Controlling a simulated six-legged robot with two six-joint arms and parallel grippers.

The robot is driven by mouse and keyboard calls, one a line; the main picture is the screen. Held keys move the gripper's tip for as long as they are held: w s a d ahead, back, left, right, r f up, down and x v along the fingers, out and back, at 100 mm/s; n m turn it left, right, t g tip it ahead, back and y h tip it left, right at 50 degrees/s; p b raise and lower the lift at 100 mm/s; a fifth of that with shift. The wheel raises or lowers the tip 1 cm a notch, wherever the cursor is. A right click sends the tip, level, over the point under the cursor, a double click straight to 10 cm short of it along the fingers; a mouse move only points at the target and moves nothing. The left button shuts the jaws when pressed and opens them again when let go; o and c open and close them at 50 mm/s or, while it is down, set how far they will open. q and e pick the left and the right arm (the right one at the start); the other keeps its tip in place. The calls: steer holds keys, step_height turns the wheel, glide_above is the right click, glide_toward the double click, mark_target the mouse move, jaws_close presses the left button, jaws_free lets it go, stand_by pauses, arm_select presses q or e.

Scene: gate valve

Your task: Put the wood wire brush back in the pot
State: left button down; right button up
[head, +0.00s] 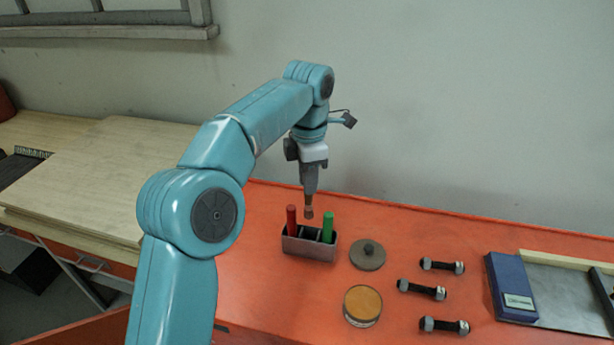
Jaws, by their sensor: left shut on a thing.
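The pot (308,248) is a grey metal holder with compartments on the orange bench. A red handle (292,221) stands in its left part and a green handle (327,229) in its right part. My left gripper (309,192) points down above the pot and is shut on the wood wire brush (309,213). Only a small brown end of the brush shows below the fingers, between the red and green handles in the picture. The rest of it is hidden by the gripper. The brush end appears above the middle compartment, apart from the rim. My right gripper is out of view.
On the orange bench (400,225) are a grey knobbed lid (368,256), a round tin with an orange-yellow top (362,305) and several bolts with nuts (442,266). A blue box (510,288) lies at the right by a metal tray. Wooden boards (110,165) lie left.

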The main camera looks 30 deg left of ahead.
mark_target(309, 209)
arm_select(q)
steer(key=shift+w+f, duration=0.1)
steer(key=shift+w, duration=0.1)
steer(key=shift+d+f, duration=0.15)
steer(key=shift+f, duration=0.05)
steer(key=shift+s+d+f+b, duration=0.15)
steer(key=shift+f+b, duration=0.15)
steer(key=shift+b, duration=0.25)
step_height(309, 209, down, 6)
steer(key=b, duration=0.4)
steer(key=shift+r, duration=0.2)
steer(key=shift+s+a+f+b, duration=0.1)
steer(key=shift+a+f+b, duration=0.1)
steer(key=shift+f+b, duration=0.15)
steer(key=f, duration=0.1)
steer(key=f+b, duration=0.1)
steer(key=shift+w+f, duration=0.2)
steer(key=shift+f, duration=0.1)
steer(key=shift+f+b, duration=0.25)
steer(key=shift+b, duration=0.15)
steer(key=shift+s+f, duration=0.1)
steer(key=shift+s, duration=0.1)
